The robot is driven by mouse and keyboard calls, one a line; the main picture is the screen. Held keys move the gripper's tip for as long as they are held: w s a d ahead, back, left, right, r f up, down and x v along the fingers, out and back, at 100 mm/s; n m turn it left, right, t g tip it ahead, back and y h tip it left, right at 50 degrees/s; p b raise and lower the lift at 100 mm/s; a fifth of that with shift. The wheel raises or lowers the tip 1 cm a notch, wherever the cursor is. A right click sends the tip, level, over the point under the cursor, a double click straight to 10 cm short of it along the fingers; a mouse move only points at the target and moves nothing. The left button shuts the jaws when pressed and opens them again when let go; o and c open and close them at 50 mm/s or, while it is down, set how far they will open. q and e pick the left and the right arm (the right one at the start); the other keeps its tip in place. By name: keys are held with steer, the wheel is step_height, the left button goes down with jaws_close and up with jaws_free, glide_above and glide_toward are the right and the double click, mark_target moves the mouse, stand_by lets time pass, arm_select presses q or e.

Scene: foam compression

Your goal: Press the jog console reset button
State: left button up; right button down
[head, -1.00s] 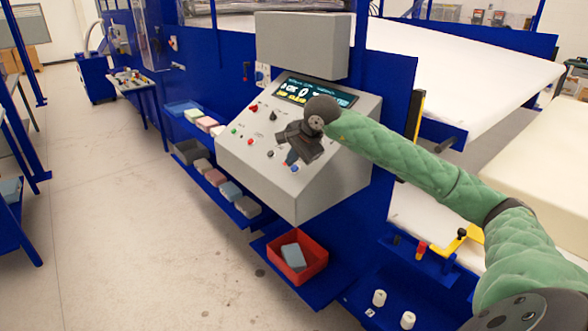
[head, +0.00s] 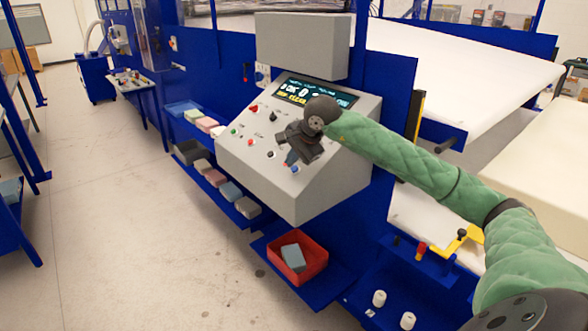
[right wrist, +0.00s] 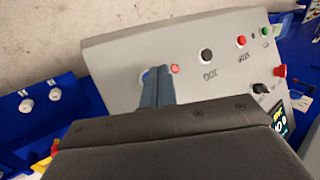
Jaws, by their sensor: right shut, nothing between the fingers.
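The grey jog console (head: 330,187) has a sloped panel with coloured buttons and a lit display (head: 318,90). My right gripper (head: 290,160) is over the lower right of the panel, shut and empty. In the right wrist view its fingertips (right wrist: 158,72) lie between a blue button (right wrist: 145,76) and a red button (right wrist: 175,69), partly covering the blue one. The blue button also shows in the head view (head: 295,169). Whether the fingers touch the panel, and which button is reset, I cannot tell. My left gripper is not in view.
A black button (right wrist: 207,55) and a red mushroom knob (right wrist: 280,71) sit further along the panel. A grey box (head: 300,45) overhangs the display. A red bin (head: 315,262) with a grey-blue block stands below the console.

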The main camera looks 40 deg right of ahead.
stand_by(0.7)
steer(key=shift+d+f+b, duration=0.2)
steer(key=shift+f+b, duration=0.2)
steer(key=shift+b, duration=0.25)
steer(key=shift+d+f+b, duration=0.25)
steer(key=shift+f+b, duration=0.1)
steer(key=shift+b, duration=0.2)
stand_by(0.9)
steer(key=shift+r, duration=0.1)
stand_by(0.4)
steer(key=shift+a+r, duration=0.45)
steer(key=shift+r, duration=0.2)
steer(key=shift+p, duration=0.3)
steer(key=a+r, duration=0.1)
steer(key=r+p, duration=0.1)
steer(key=r, duration=0.1)
steer(key=a+r+p, duration=0.1)
steer(key=shift+s+a+r, duration=0.1)
steer(key=shift+a+r, duration=0.05)
steer(key=shift+a, duration=0.15)
